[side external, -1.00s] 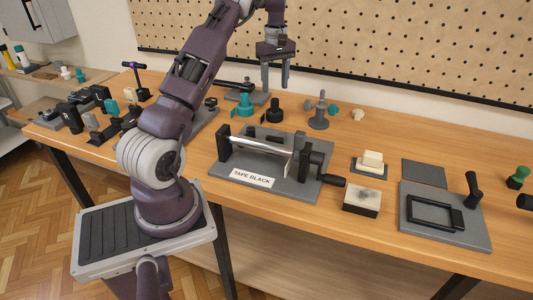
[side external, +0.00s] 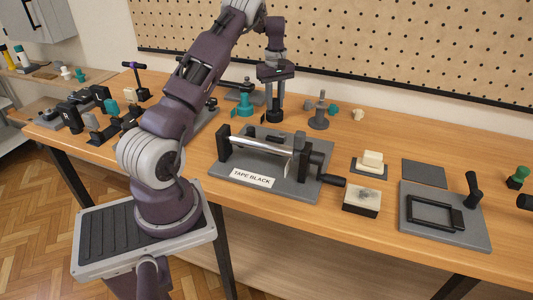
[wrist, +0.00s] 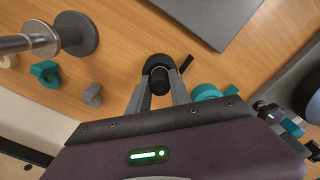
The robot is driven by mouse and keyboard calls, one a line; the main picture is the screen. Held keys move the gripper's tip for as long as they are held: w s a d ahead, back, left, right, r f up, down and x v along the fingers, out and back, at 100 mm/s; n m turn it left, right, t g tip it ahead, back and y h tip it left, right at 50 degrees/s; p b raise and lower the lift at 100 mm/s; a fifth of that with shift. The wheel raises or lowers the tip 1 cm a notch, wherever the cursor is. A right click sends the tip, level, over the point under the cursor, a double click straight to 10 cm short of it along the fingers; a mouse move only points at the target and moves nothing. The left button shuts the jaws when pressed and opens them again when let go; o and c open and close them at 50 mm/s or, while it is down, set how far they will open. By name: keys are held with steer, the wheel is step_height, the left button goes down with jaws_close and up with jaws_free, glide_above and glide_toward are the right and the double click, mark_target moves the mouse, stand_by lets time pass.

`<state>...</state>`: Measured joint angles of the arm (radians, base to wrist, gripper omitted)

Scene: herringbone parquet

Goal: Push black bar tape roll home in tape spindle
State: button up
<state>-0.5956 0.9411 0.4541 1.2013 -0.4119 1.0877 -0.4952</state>
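The black tape roll (side external: 275,117) stands on the table behind the spindle fixture. It also shows in the wrist view (wrist: 158,64) as a dark disc with a raised hub and a thin loose tail. My gripper (side external: 275,104) is low over it, pointing down. In the wrist view, my gripper's fingers (wrist: 160,88) are apart on either side of the hub; firm contact is not visible. The tape spindle (side external: 258,144) is a pale horizontal bar between black uprights on a grey base labelled "TAPE BLACK" (side external: 252,178). The spindle carries no visible roll.
A teal roll (side external: 244,106) stands just left of the black one, and a grey spool post (side external: 319,114) to its right. Cream blocks (side external: 372,160) and a grey plate with a black frame (side external: 436,214) lie further right. The pegboard (side external: 350,40) rises behind.

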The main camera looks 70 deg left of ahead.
jaws_close()
steer(key=shift+r, duration=2.05)
step_height(320, 180, up, 7)
glide_above(282, 134)
steer(key=shift+d+f, duration=0.1)
steer(key=shift+f, duration=0.05)
steer(key=shift+f, duration=2.9)
steer(key=shift+f, duration=1.7)
